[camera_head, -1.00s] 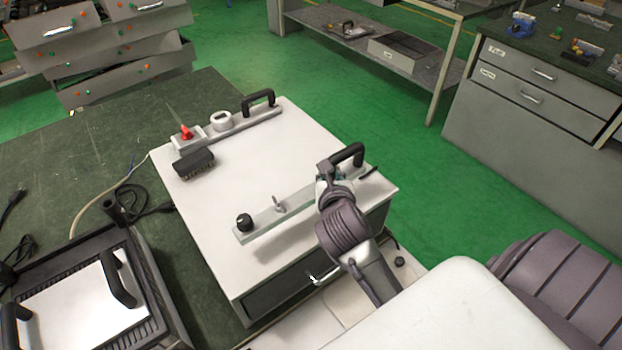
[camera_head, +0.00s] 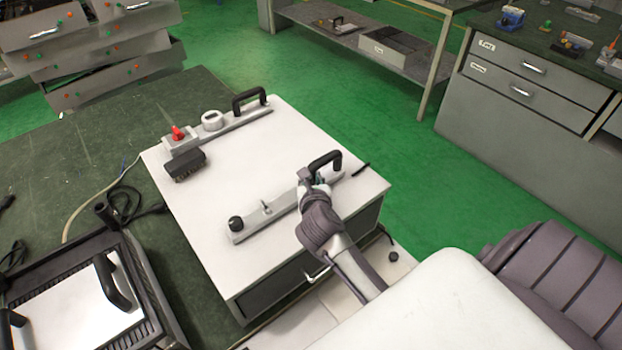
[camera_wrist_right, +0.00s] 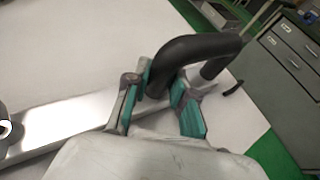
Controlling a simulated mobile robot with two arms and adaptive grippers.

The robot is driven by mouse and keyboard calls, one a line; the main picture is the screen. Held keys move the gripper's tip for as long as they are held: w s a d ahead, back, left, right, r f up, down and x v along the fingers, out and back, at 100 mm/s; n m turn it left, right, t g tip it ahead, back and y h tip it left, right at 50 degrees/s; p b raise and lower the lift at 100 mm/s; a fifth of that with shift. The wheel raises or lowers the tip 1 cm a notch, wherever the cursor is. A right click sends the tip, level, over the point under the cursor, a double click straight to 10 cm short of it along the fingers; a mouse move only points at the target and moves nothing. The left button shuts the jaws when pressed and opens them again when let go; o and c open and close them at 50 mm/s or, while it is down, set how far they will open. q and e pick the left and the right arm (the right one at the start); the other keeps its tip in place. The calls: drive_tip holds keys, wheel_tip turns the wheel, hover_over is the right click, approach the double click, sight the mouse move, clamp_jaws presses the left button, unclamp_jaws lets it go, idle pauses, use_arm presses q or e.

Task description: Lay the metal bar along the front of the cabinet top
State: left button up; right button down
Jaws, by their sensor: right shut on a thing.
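The metal bar (camera_head: 283,208) is flat and silvery, with a black knob (camera_head: 236,223) at its left end, a small metal lever (camera_head: 266,207) and a black arched handle (camera_head: 325,160) at its right end. My right gripper (camera_head: 311,184) is shut on the bar near the handle; the wrist view shows its teal-padded fingers (camera_wrist_right: 160,105) around the handle's near foot. The bar is over the white cabinet top (camera_head: 235,160), roughly parallel to the front edge and set back from it. I cannot tell whether it touches the top. My left gripper is out of view.
At the back of the top are a rail with a black handle (camera_head: 250,97), a red switch (camera_head: 178,134), a white round dial (camera_head: 212,120) and a black block (camera_head: 186,164). A small dark stick (camera_head: 361,169) lies at right. A black grill (camera_head: 148,300) stands left.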

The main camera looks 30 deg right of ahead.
drive_tip(key=c, duration=1)
unclamp_jaws()
drive_tip(key=shift+f, duration=0.1)
drive_tip(key=shift+o, duration=0.2)
drive_tip(key=b+v, duration=0.1)
drive_tip(key=v, duration=1.1)
